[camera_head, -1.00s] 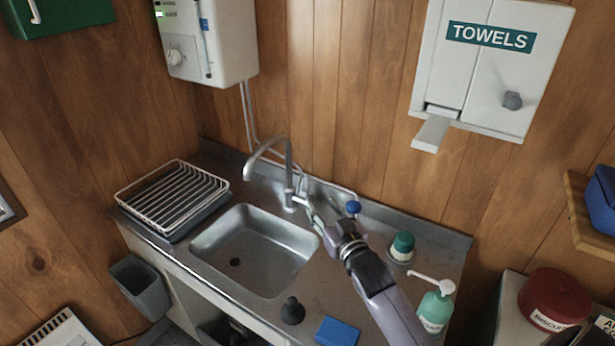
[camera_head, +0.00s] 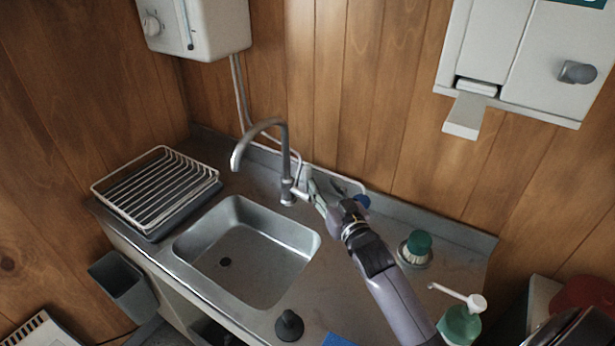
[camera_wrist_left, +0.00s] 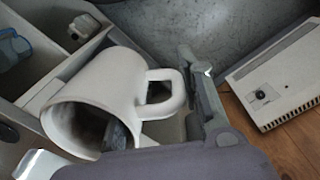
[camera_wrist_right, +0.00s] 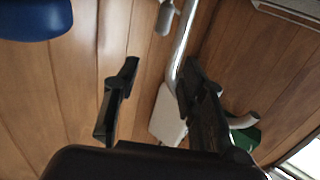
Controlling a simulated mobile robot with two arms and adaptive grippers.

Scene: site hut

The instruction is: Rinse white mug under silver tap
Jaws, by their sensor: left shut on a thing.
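The white mug (camera_wrist_left: 95,95) shows in the left wrist view, tilted, with its mouth toward the lower left and dark marks inside. My left gripper (camera_wrist_left: 165,115) is shut on it, with one dark finger showing at the mouth and the other beyond the handle. Neither shows in the head view. The silver tap (camera_head: 285,155) stands behind the sink, its spout arching left over the basin. My right gripper (camera_head: 312,192) is beside the tap's base; its fingers stand apart in the right wrist view (camera_wrist_right: 155,100), with the tap pipe (camera_wrist_right: 182,45) beyond. I cannot tell if it touches the tap.
The sink basin (camera_head: 240,225) is empty. A wire dish rack (camera_head: 160,185) stands to its left. A black plug (camera_head: 289,325), green-topped brush (camera_head: 417,245) and soap pump (camera_head: 461,322) stand on the counter. A blue knob (camera_head: 363,201) is partly hidden behind my right gripper.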

